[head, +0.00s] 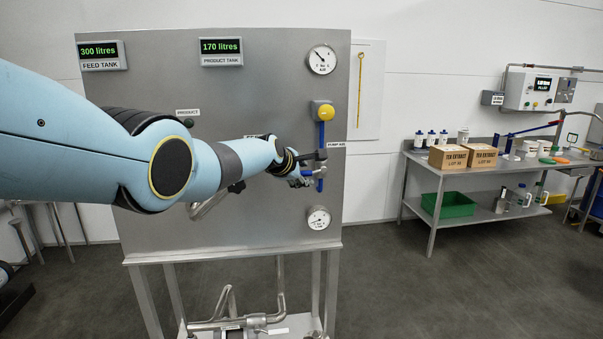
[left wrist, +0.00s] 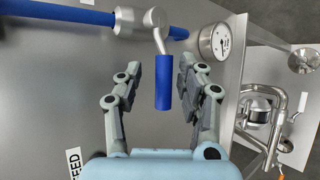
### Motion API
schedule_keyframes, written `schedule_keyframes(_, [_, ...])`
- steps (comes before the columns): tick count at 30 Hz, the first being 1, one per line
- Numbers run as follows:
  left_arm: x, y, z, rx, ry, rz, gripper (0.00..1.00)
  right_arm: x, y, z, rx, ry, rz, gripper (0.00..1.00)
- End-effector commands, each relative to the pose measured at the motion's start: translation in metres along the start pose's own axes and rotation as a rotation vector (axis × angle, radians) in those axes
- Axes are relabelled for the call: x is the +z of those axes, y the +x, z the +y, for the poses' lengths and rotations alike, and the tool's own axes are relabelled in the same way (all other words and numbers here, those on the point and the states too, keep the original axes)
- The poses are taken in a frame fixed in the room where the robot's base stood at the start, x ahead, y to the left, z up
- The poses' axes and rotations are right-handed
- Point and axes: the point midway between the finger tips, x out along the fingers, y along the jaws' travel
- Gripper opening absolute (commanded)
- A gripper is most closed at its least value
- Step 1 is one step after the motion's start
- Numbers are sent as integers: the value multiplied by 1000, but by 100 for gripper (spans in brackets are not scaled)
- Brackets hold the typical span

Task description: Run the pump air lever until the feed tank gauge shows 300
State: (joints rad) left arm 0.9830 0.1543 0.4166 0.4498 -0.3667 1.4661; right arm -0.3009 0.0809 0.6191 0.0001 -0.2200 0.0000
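The feed tank gauge (head: 99,50) reads 300 litres in green. The pump air lever has a blue handle (left wrist: 164,82) on a metal valve (left wrist: 145,22) in the blue air pipe (head: 321,135). In the left wrist view the handle points across the pipe. My left gripper (head: 313,168) is at the valve, and its fingers also show in the left wrist view (left wrist: 168,75). They are open on either side of the handle, with a visible gap on both sides. In the head view the gripper partly hides the lever. My right gripper is not in view.
The product tank gauge (head: 221,46) reads 170 litres. Round dials sit above (head: 322,59) and below (head: 318,218) the valve on the steel panel (head: 250,90). A yellow knob (head: 326,113) tops the pipe. A steel bench (head: 420,158) with boxes stands right; floor between is clear.

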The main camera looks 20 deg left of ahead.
Motion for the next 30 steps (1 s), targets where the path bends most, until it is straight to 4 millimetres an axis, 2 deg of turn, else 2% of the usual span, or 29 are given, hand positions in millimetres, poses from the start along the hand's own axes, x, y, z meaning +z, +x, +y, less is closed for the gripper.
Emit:
schedule_keyframes(8, [-1,-5,-2,-3,2,-4,39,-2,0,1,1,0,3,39])
schedule_keyframes(14, [0,-21,-2,-1,3,-4,39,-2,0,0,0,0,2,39])
schedule_keyframes(20, [-1,-46,-2,0,2,0,39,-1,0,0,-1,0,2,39])
schedule_keyframes(30, [-1,-98,0,1,2,1,39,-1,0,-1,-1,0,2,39])
